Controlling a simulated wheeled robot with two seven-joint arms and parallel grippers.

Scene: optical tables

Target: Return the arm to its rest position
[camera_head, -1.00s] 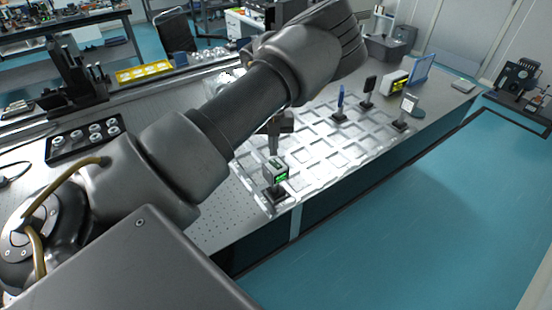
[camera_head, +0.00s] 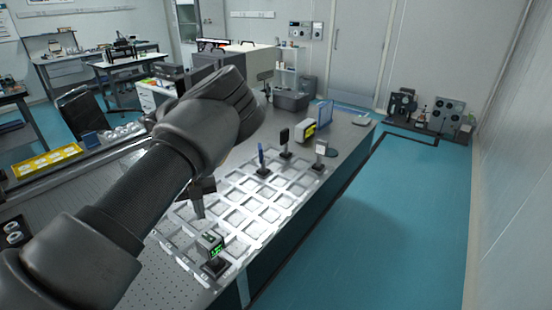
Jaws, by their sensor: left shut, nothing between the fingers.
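My left arm (camera_head: 100,240) reaches in from the lower left and crosses over the optical table (camera_head: 293,213). My left gripper (camera_head: 198,210) hangs below the forearm, pointing down above the silver grid tray (camera_head: 236,212). Its fingers are together and hold nothing. A small device with a green display (camera_head: 210,245) stands on a dark base at the tray's near end, just below and right of the gripper and apart from it. My right gripper is not in view.
Toward the tray's far end stand a blue upright piece (camera_head: 261,158), a black one (camera_head: 284,137) and a white one (camera_head: 320,148). A yellow-and-black box (camera_head: 306,130) and a blue frame (camera_head: 325,114) are behind. A yellow tray (camera_head: 45,162) lies left. The teal floor (camera_head: 400,220) is open at right.

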